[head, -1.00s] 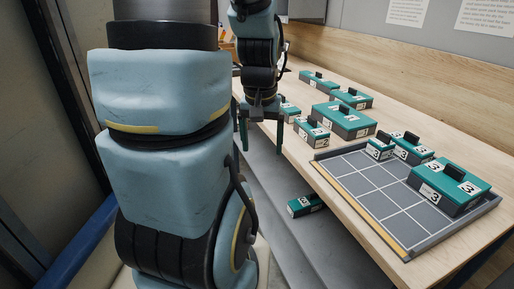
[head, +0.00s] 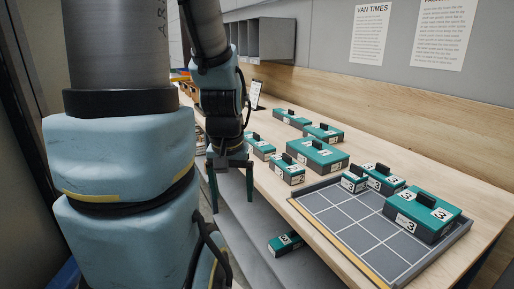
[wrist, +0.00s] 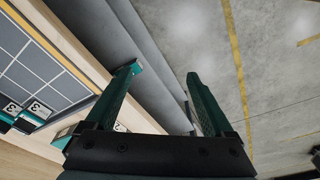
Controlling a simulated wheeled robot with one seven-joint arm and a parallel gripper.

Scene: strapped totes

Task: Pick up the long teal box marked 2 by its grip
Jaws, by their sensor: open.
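A teal box with a black grip (head: 286,172) stands on the table near its front edge in the head view; its label appears to read 2. Another teal box (head: 260,147) stands just behind it, with its label unclear. A further teal box (head: 285,243) lies below the table edge, on the grey surface; its number is too small to read. I cannot tell for certain which is the long one marked 2. My gripper (head: 231,203) is open and empty, pointing down left of these boxes, beyond the table's front edge. Its open fingers also show in the wrist view (wrist: 164,74).
A larger teal box (head: 317,155) and two others (head: 323,133) (head: 292,118) stand further back. A grey gridded tray (head: 335,215) holds boxes marked 3 along its far side; its near cells are empty. A wall panel (head: 350,105) runs behind the table.

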